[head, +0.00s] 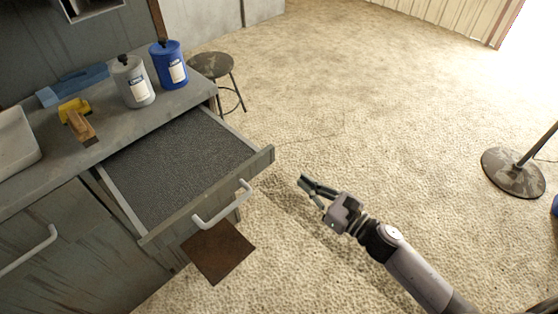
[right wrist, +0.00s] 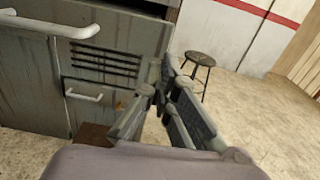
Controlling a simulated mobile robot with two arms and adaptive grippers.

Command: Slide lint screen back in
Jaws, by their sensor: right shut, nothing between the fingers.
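The lint screen appears as a pulled-out drawer-like tray with a dark grey textured bed (head: 180,165) and a worn grey front panel (head: 160,232). A white bar handle (head: 222,208) is on that front; a white bar handle also shows at the upper left of the right wrist view (right wrist: 50,27). My right gripper (head: 312,190) is shut and empty, to the right of the tray's front and apart from the handle. Its fingers (right wrist: 172,100) also show in the right wrist view. My left gripper is not in view.
On the counter (head: 110,150) stand a grey bottle (head: 133,82), a blue bottle (head: 170,68) and a yellow-brown brush (head: 78,122). A brown plate (head: 218,252) is below the tray. A stool (head: 212,68) stands behind. Open carpet (head: 370,110) lies to the right.

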